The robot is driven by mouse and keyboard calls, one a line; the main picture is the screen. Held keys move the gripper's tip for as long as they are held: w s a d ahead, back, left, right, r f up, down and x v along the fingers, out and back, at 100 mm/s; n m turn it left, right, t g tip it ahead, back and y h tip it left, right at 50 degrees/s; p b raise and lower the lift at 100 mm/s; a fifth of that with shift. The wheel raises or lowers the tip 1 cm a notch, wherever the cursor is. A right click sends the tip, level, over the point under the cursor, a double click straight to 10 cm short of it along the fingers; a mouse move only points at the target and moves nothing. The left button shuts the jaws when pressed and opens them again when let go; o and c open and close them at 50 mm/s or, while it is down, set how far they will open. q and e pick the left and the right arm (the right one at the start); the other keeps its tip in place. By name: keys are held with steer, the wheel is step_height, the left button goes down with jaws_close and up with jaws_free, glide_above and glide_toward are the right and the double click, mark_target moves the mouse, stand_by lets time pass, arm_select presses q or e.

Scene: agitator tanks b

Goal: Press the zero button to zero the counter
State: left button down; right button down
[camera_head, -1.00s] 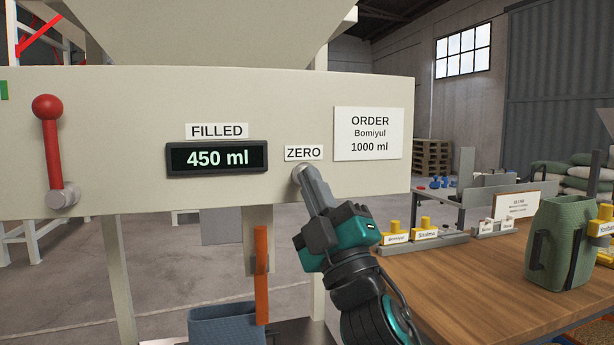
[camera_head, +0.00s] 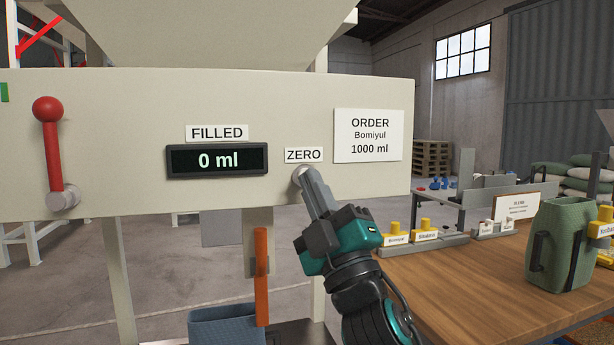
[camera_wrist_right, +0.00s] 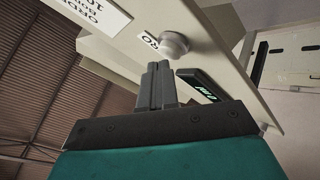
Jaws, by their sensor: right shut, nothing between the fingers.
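The counter display (camera_head: 217,160) under the FILLED label reads 0 ml on the cream panel. The zero button, a round grey knob, sits under the ZERO label (camera_head: 304,155) and is mostly hidden behind my fingertips in the head view. In the right wrist view the button (camera_wrist_right: 174,43) shows just beyond my fingertips. My right gripper (camera_head: 304,177) is shut and empty, its tips at the button. I cannot tell whether they touch it. It also shows in the right wrist view (camera_wrist_right: 158,68). My left gripper is not in view.
A red-knobbed lever (camera_head: 52,150) is at the panel's left. An ORDER card (camera_head: 368,134) reads Bomiyul 1000 ml. A blue container (camera_head: 226,328) stands below, beside an orange handle (camera_head: 261,275). A wooden table (camera_head: 470,285) with a green jug (camera_head: 560,245) is at right.

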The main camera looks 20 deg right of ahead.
steer(key=shift+s, duration=0.45)
steer(key=shift+s, duration=0.1)
steer(key=s+p, duration=0.1)
steer(key=s, duration=0.3)
steer(key=shift+s+d, duration=0.1)
steer(key=shift+s, duration=0.3)
stand_by(0.3)
